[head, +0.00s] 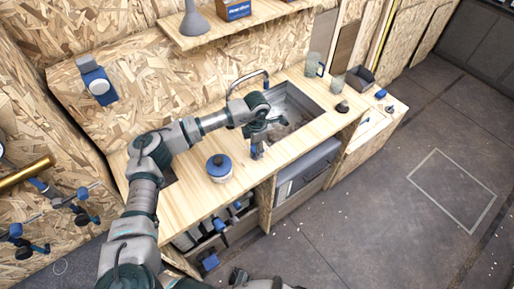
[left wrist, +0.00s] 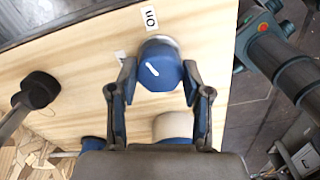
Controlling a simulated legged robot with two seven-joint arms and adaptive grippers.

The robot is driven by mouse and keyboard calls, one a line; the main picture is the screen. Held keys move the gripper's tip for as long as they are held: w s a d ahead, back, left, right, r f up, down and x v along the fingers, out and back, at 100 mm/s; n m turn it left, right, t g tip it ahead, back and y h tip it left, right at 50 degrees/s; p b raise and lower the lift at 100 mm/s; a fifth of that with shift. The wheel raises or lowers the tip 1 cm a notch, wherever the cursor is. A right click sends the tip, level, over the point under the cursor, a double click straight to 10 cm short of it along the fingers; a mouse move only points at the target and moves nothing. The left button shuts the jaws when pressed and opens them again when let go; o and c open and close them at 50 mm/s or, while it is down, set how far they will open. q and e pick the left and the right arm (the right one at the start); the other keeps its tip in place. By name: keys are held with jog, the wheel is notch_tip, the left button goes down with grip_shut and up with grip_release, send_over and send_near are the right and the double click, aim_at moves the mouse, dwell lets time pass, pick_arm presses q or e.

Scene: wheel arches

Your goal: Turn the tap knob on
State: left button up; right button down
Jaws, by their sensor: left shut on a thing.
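The tap knob (left wrist: 161,70) is a blue round knob with a white line on its face, seen in the left wrist view on a light wooden surface. A white label reading "ON" (left wrist: 149,17) sits just beyond it. My left gripper (left wrist: 159,80) is shut on the knob, one finger on each side. In the head view my left gripper (head: 258,148) points down at the counter front, beside the sink (head: 296,104); the knob cannot be made out there. The curved tap spout (head: 248,76) rises behind the sink. My right gripper is not in view.
Glasses (head: 314,65) and a dark box (head: 360,78) stand at the right end. A shelf (head: 240,27) hangs above. The floor at right is clear.

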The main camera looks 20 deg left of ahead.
pick_arm(q)
jog(key=shift+m+b, duration=0.65)
jog(key=shift+m, duration=1.65)
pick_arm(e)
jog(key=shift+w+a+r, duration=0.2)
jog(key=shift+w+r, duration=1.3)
pick_arm(q)
jog(key=o, duration=1.2)
jog(key=shift+w+f, duration=0.1)
jog(key=shift+w, duration=0.05)
jog(key=shift+c, duration=0.2)
jog(key=shift+r, duration=0.2)
notch_tip(320, 180, up, 12)
jog(key=shift+f, duration=0.25)
jog(key=shift+f, duration=0.1)
